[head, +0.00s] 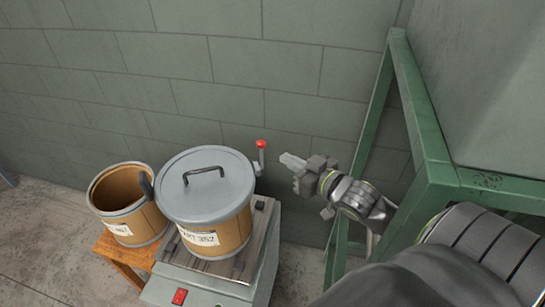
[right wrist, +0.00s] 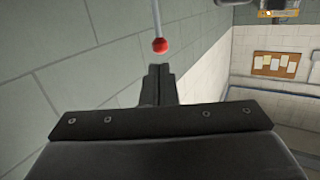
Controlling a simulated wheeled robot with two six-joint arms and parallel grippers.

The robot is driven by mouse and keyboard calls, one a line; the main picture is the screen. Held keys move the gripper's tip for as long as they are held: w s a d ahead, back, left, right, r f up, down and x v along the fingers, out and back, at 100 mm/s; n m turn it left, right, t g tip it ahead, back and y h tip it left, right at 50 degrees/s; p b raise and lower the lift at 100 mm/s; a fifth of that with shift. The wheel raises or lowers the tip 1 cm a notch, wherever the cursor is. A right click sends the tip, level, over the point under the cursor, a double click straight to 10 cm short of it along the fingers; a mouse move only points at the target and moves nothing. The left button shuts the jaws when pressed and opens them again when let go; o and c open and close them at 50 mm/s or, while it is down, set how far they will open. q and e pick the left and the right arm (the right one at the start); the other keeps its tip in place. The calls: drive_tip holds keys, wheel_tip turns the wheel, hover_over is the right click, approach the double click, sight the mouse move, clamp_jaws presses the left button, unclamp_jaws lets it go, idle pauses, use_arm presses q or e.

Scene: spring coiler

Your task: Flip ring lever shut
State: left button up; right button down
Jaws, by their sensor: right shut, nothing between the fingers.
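The ring lever (head: 261,158) has a red ball knob and stands up at the right side of the lidded drum. The drum (head: 217,225) is tan with a white label and has a grey lid (head: 206,185) with a dark handle on top. My right gripper (head: 284,158) is shut and empty, a little to the right of the lever and apart from it. In the right wrist view the red knob (right wrist: 160,46) shows just beyond the shut fingertips (right wrist: 160,68), with its grey rod. My left gripper is not in view.
The drum stands on a slatted grey machine (head: 212,290) with a red switch. An open, empty-looking drum (head: 125,197) stands on a wooden stand (head: 128,252) to the left. A green metal frame (head: 424,110) is close to my right arm. A block wall (head: 230,85) lies behind.

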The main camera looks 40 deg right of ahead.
sight(264, 146)
drive_tip(key=w, duration=0.4)
drive_tip(key=w+a, duration=0.1)
drive_tip(key=w, duration=0.1)
drive_tip(key=shift+w+f, duration=0.15)
drive_tip(key=shift+f, duration=0.2)
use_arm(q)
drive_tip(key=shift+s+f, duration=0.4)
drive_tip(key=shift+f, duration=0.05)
